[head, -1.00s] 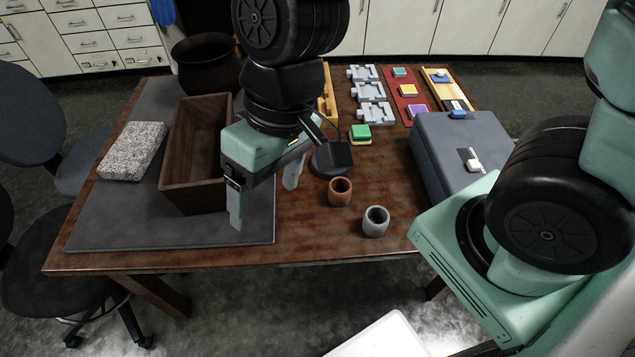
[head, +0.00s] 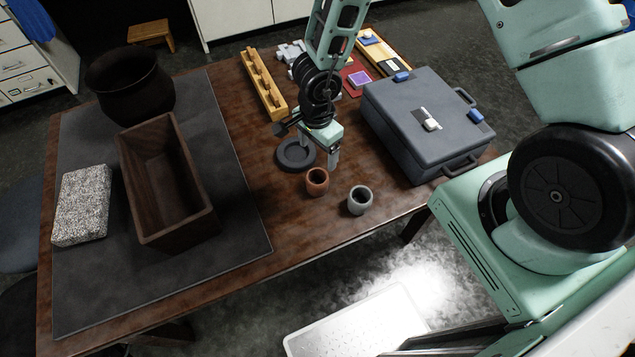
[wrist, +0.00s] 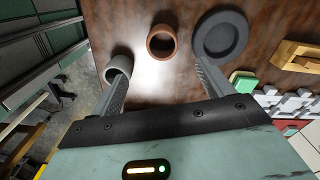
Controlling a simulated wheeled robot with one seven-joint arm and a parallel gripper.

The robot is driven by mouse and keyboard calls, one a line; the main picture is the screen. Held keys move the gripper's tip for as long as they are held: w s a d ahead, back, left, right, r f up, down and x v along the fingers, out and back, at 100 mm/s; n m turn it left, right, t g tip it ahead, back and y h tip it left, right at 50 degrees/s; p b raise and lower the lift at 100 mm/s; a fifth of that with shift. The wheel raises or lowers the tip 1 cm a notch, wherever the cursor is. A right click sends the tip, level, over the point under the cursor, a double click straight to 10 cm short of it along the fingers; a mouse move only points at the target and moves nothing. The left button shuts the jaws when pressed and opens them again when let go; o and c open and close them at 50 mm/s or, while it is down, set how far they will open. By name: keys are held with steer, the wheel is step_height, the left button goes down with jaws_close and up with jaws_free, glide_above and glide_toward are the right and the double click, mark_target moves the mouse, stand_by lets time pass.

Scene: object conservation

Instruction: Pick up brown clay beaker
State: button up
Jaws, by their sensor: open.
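The brown clay beaker (head: 317,181) stands upright on the wooden table near its front edge, open at the top. In the wrist view the beaker (wrist: 161,42) lies ahead of the jaws, roughly between the lines of the two fingers and beyond their tips. My gripper (head: 331,154) is just behind the beaker in the head view, open and empty. In the wrist view my gripper (wrist: 160,72) shows both fingers spread wide. The left finger is close to the grey beaker (wrist: 119,66), and the right finger is close to the dark round dish (wrist: 220,36); contact cannot be told.
The grey beaker (head: 360,200) stands right of the brown one. The dark round dish (head: 296,155) is close behind left. A grey case (head: 421,118) fills the table's right. A wooden box (head: 207,222) stands on a dark mat (head: 230,262) at left, beside a speckled block (head: 82,205).

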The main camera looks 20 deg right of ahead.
steer(key=b, duration=0.3)
glide_toward(317, 180)
steer(key=shift+s+a+f, duration=0.2)
steer(key=shift+s+a, duration=0.05)
steer(key=shift+s, duration=0.35)
steer(key=shift+s+a+f, duration=0.25)
steer(key=shift+s, duration=0.4)
steer(key=shift+w+d+f+b, duration=0.1)
steer(key=shift+f+b, duration=0.35)
steer(key=shift+f, duration=1)
steer(key=shift+w+f+b, duration=0.1)
steer(key=shift+f+b, duration=0.3)
steer(key=shift+f, duration=1.05)
steer(key=c, duration=1.1)
steer(key=shift+r, duration=0.1)
steer(key=shift+c, duration=0.2)
